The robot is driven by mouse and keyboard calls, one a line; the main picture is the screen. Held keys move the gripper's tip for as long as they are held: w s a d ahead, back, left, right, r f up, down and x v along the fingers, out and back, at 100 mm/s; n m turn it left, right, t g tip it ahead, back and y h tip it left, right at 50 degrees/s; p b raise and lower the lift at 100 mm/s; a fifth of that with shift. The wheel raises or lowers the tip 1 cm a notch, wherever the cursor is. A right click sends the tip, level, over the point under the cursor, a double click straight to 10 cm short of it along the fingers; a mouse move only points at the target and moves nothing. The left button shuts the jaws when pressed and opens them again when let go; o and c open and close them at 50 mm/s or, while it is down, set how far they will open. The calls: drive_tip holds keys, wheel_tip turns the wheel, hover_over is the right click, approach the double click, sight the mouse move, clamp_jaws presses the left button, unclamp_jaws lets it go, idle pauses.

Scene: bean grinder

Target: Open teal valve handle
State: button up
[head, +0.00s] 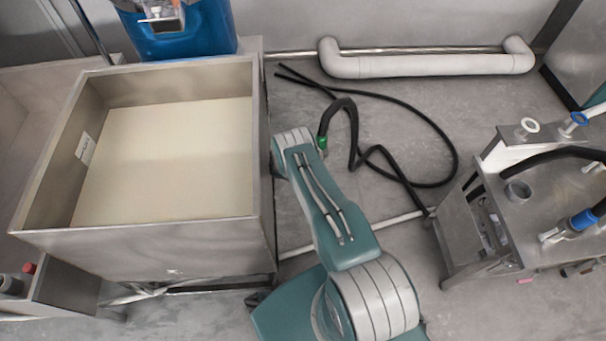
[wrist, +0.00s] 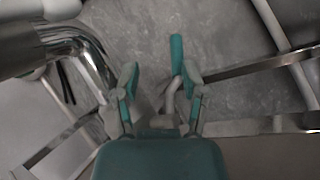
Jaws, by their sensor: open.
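The teal valve handle (wrist: 177,54) is in the upper middle of the wrist view, pointing up in the picture. A bent grey metal stem (wrist: 171,97) runs below it, between my fingers. My gripper (wrist: 159,76) is open around the stem area. The handle's lower end lies beside my right finger and overlaps it in the picture; I cannot tell whether they touch. The left finger is clear of the handle. In the head view the handle and my gripper do not show; only my teal and grey arm is seen.
In the wrist view a shiny curved pipe (wrist: 88,48) is close on the left, and metal bars (wrist: 262,66) are on the right. In the head view a metal bin (head: 150,240) stands left, a metal bench (head: 545,225) right, and a black hose (head: 440,140) lies on the floor.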

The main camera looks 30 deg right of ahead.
drive_tip(key=shift+r, duration=2.6)
wheel_tip(320, 180, down, 10)
drive_tip(key=n+y, duration=0.2)
drive_tip(key=y, duration=0.1)
drive_tip(key=n+t+y, duration=0.1)
drive_tip(key=n+y, duration=0.1)
drive_tip(key=shift+a+r, duration=0.15)
drive_tip(key=shift+r, duration=0.1)
clamp_jaws()
